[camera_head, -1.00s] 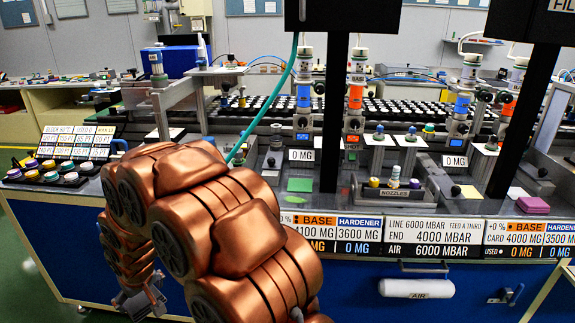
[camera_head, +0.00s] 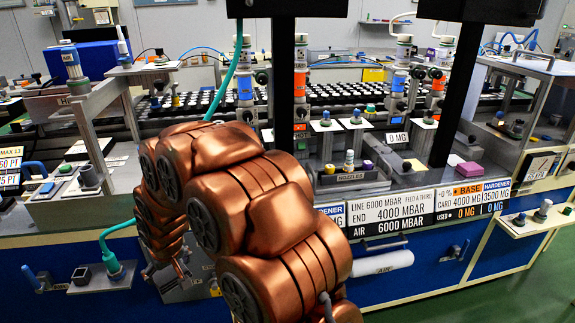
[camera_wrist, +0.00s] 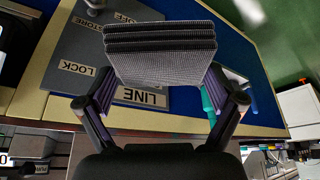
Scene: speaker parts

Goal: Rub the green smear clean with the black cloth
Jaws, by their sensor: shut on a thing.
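In the wrist view, the black cloth (camera_wrist: 160,52) is a folded, ribbed dark bundle. My gripper (camera_wrist: 160,82) is shut on it, with one finger at each side. The cloth is held above a grey panel with printed labels and seems apart from it. In the head view, my gripper is low at the front of the bench, mostly behind my copper arm, and the cloth cannot be made out there. I cannot make out the green smear in either current view; my arm covers part of the bench top.
A grey panel (camera_wrist: 60,68) marked LOCK and LINE lies under the cloth. A teal hose (camera_head: 107,245) runs at the front left. A nozzle tray (camera_head: 345,182), a pink block (camera_head: 467,169) and two black posts stand on the bench. A white air cylinder (camera_head: 383,263) sticks out in front.

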